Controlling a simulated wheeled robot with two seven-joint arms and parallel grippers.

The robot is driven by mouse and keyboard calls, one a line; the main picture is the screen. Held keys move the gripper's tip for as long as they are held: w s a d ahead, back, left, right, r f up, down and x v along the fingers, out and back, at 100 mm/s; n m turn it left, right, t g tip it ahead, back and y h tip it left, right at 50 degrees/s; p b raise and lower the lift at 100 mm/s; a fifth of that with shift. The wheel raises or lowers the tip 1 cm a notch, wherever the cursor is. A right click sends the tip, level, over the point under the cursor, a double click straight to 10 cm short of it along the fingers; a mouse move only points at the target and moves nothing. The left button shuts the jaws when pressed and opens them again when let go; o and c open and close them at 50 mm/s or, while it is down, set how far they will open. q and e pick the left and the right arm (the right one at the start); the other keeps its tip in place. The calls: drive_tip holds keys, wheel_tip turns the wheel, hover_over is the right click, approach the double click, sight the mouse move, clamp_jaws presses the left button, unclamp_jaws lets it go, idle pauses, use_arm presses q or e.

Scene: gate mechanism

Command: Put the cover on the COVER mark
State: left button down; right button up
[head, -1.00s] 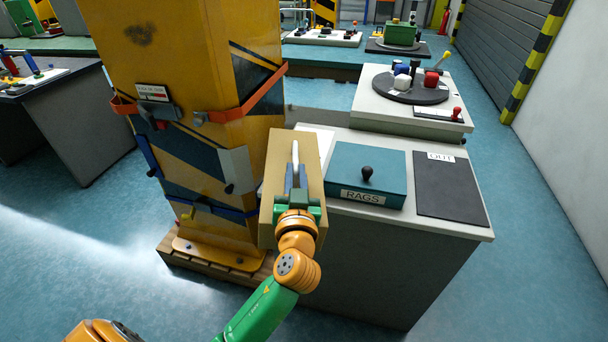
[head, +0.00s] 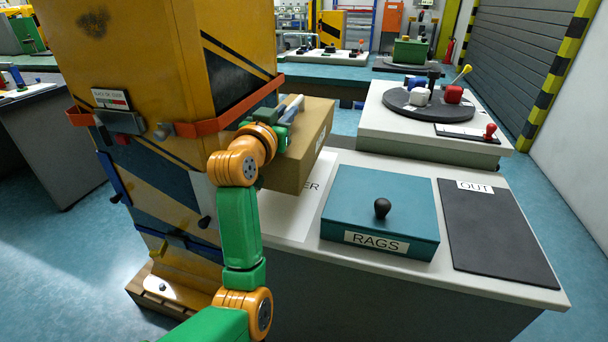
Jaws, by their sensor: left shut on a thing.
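The cover (head: 296,160) is a tan box shape with a pale bar handle on top. My left gripper (head: 284,118) is shut on that handle, and the arm reaches up from the bottom of the view. The cover is beside the yellow column, over the back part of the white COVER mark (head: 300,212). Only the letters "ER" of the mark's label show. My arm and the cover hide the rest of the mark. I cannot tell whether the cover touches the bench top. My right gripper is not in view.
A teal RAGS box (head: 378,215) with a black knob stands right of the mark. A dark OUT mat (head: 495,232) lies bare farther right. The yellow column (head: 150,60) with orange and blue straps stands close on the left. A round turntable (head: 425,104) is behind.

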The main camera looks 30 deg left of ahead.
use_arm(q)
drive_tip(key=d+r+p, duration=0.1)
drive_tip(key=p, duration=0.2)
drive_tip(key=shift+p, duration=0.35)
drive_tip(key=s+d+p, duration=0.1)
drive_tip(key=p, duration=0.1)
drive_tip(key=s+p, duration=0.1)
drive_tip(key=p, duration=0.1)
drive_tip(key=shift+d+r, duration=0.25)
drive_tip(key=shift+d, duration=0.1)
drive_tip(key=s+d+r+p, duration=0.3)
drive_tip(key=s+d+p, duration=0.2)
drive_tip(key=s+p, duration=0.55)
drive_tip(key=w+a+f+b, duration=0.1)
drive_tip(key=w+b, duration=0.1)
drive_tip(key=w+a+f+b, duration=0.2)
drive_tip(key=w+b, duration=0.1)
drive_tip(key=w+a+f+b, duration=0.1)
drive_tip(key=w+b, duration=0.1)
drive_tip(key=b, duration=0.1)
drive_tip(key=shift+w+a+f, duration=0.2)
drive_tip(key=shift+a+f, duration=0.15)
drive_tip(key=shift+f, duration=0.05)
drive_tip(key=w+a+f+b, duration=0.1)
drive_tip(key=w+a+f, duration=0.2)
drive_tip(key=f, duration=0.6)
drive_tip(key=shift+w+n, duration=0.3)
drive_tip(key=shift+w, duration=0.4)
drive_tip(key=shift+f+b, duration=0.1)
drive_tip(key=shift+b, duration=0.25)
